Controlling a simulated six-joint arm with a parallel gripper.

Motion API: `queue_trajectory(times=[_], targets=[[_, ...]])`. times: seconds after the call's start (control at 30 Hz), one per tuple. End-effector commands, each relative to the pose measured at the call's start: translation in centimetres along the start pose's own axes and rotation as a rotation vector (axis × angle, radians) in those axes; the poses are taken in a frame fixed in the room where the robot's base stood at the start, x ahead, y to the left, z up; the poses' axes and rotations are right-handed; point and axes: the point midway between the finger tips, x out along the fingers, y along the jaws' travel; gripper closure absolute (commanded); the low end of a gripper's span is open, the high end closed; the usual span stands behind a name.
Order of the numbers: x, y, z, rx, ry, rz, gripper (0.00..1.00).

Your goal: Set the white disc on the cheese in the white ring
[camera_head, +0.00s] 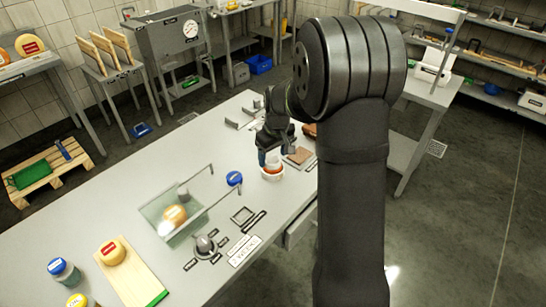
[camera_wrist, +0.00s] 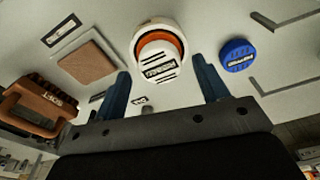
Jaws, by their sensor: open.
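The white ring (camera_head: 272,175) stands on the grey table with the orange cheese (camera_head: 271,166) inside it. In the wrist view the ring (camera_wrist: 146,30) and the cheese's orange edge (camera_wrist: 180,43) show between my fingers. A white labelled face (camera_wrist: 162,70) lies in front of the orange; I cannot tell whether it is the white disc or the ring's wall. My gripper (camera_wrist: 160,64) is open, one blue finger on each side of the ring. In the head view its fingertips (camera_head: 265,157) are close to the ring, partly hidden by my arm.
A blue labelled disc (camera_head: 234,178) lies left of the ring. A brown square (camera_head: 299,155) and a brown wooden item (camera_wrist: 35,105) lie on the other side. A board (camera_head: 135,282) holds another cheese.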

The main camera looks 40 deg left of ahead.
Motion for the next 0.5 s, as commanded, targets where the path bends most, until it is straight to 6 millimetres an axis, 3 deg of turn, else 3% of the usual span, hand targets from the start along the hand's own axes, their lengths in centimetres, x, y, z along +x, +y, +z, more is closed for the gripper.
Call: queue_trajectory(times=[0.3,0.5], targets=[[-6.9,0.1,-0.1,0.000,0.005,0.004,0.33],[-9.9,0.0,0.0,0.000,0.002,0.002,0.33]])
